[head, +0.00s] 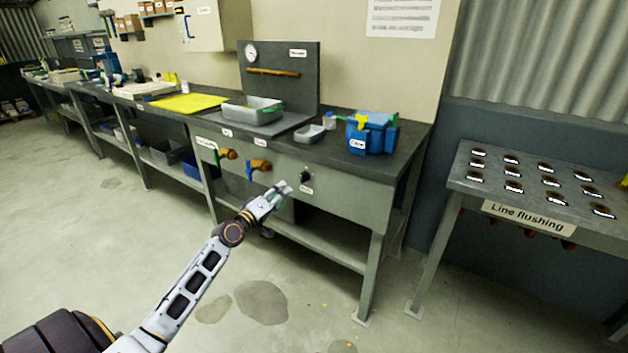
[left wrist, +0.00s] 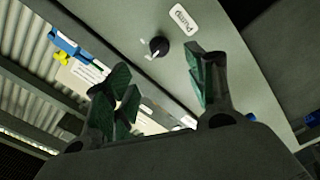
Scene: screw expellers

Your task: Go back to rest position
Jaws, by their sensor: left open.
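My left gripper (head: 283,190) is in front of the bench's front panel in the head view, just below and left of a black knob (head: 306,176). In the left wrist view, the gripper's two green-padded fingers (left wrist: 160,92) stand apart with nothing between them. The knob (left wrist: 159,46) also shows there, beyond the fingers and under a label reading "Pump". No contact between fingers and knob is visible. My right gripper is not in view.
The grey bench (head: 350,205) holds a metal tray (head: 252,108), a small metal dish (head: 309,133) and a blue device (head: 372,133). Two valve handles (head: 259,166) stick out of its front panel. A "Line flushing" table (head: 530,222) stands at the right. The floor (head: 120,250) at left is clear.

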